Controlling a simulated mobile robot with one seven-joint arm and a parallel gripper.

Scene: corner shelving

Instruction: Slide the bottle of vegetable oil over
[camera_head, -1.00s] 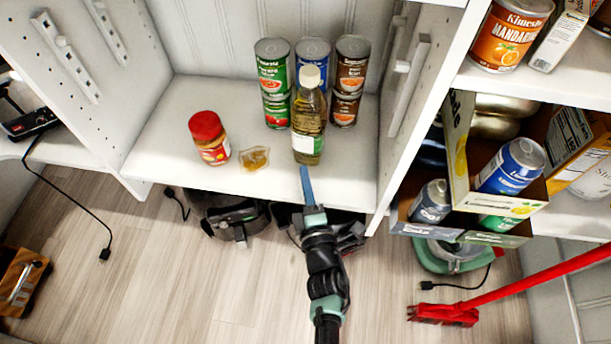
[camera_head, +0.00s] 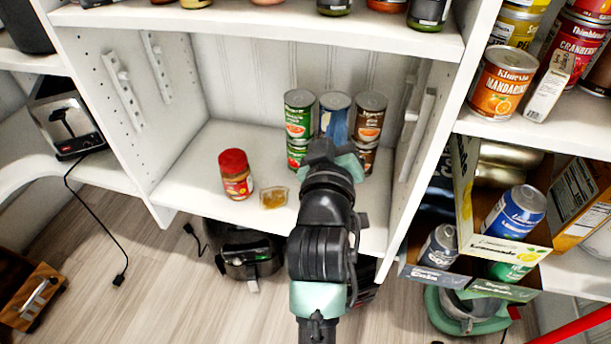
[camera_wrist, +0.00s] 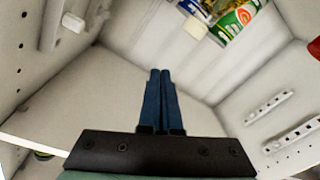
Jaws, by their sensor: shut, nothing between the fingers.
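The bottle of vegetable oil shows in neither current view; my arm covers the part of the shelf (camera_head: 185,190) where it stood in the earlier head view. My gripper (camera_head: 336,122) is above this shelf, with its blue fingers in front of the stacked cans. In the wrist view its two fingers (camera_wrist: 160,73) are together, with nothing between them. I cannot tell whether my arm touches the bottle.
Stacked cans, green (camera_head: 299,115) and brown (camera_head: 369,118), stand at the back. A red-lidded jar (camera_head: 235,175) and a small amber item (camera_head: 273,197) are left of my arm. Side walls bound the compartment; an upper shelf (camera_head: 270,22) overhangs it. Free shelf remains at far left.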

